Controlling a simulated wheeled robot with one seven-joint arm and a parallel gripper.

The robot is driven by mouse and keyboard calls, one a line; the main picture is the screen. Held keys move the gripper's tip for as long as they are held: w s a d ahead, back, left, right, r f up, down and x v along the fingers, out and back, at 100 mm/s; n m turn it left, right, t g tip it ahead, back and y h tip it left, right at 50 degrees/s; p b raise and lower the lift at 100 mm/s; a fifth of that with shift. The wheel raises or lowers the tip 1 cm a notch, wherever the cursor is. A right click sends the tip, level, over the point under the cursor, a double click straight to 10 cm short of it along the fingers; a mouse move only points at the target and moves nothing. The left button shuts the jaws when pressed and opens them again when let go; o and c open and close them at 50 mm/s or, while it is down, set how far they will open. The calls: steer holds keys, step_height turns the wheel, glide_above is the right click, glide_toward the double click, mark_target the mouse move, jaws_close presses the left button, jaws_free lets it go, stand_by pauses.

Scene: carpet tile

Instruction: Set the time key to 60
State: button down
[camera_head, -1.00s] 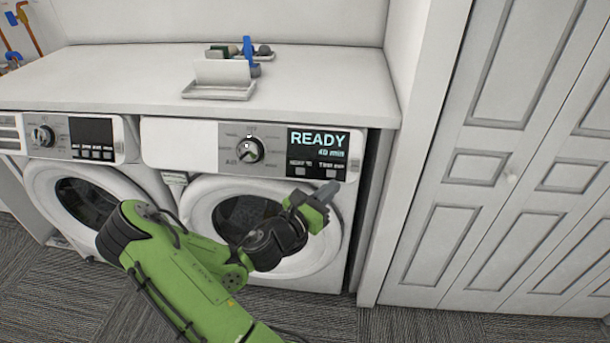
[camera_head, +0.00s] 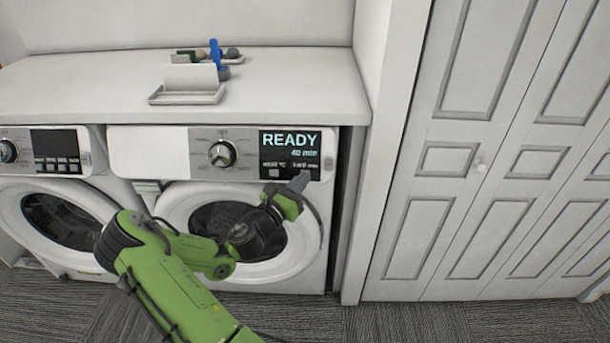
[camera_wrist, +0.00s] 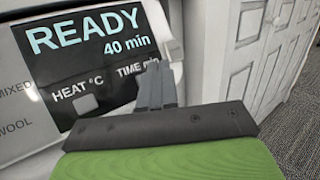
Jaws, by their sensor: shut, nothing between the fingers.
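The right-hand machine's black display panel (camera_head: 290,153) reads READY and 40 min, with HEAT °C and TIME min labels below. It also shows in the wrist view (camera_wrist: 85,55). The heat key (camera_wrist: 86,103) is a small grey square under its label. The time key is hidden behind my gripper's fingers in both views. My gripper (camera_head: 300,181) is shut and empty at the lower right of the panel. In the wrist view its fingertips (camera_wrist: 155,75) overlap the end of the TIME label. I cannot tell whether they touch the panel.
A round dial (camera_head: 222,153) is left of the display. A second machine (camera_head: 50,190) stands to the left. The counter (camera_head: 300,95) above holds a white tray (camera_head: 188,97) and small items. White panelled doors (camera_head: 450,160) are on the right, beyond a wall edge.

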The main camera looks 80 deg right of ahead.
steer(key=shift+w+d+f, duration=0.15)
steer(key=shift+d+f, duration=0.2)
steer(key=shift+d, duration=0.4)
steer(key=shift+d, duration=0.1)
stand_by(1.4)
steer(key=shift+d+f+p, duration=0.15)
steer(key=shift+d+p, duration=0.1)
steer(key=shift+p, duration=0.1)
steer(key=shift+w+d+f, duration=0.15)
steer(key=shift+d, duration=0.15)
stand_by(0.5)
steer(key=shift+a+r+p, duration=0.35)
steer(key=shift+a+p, duration=0.15)
steer(key=shift+a, duration=0.15)
steer(key=shift+a, duration=0.1)
steer(key=a, duration=0.1)
steer(key=s+a+r+p, duration=0.1)
steer(key=a+r, duration=0.1)
steer(key=a, duration=0.1)
steer(key=shift+s+a+r, duration=0.1)
steer(key=shift+s, duration=0.05)
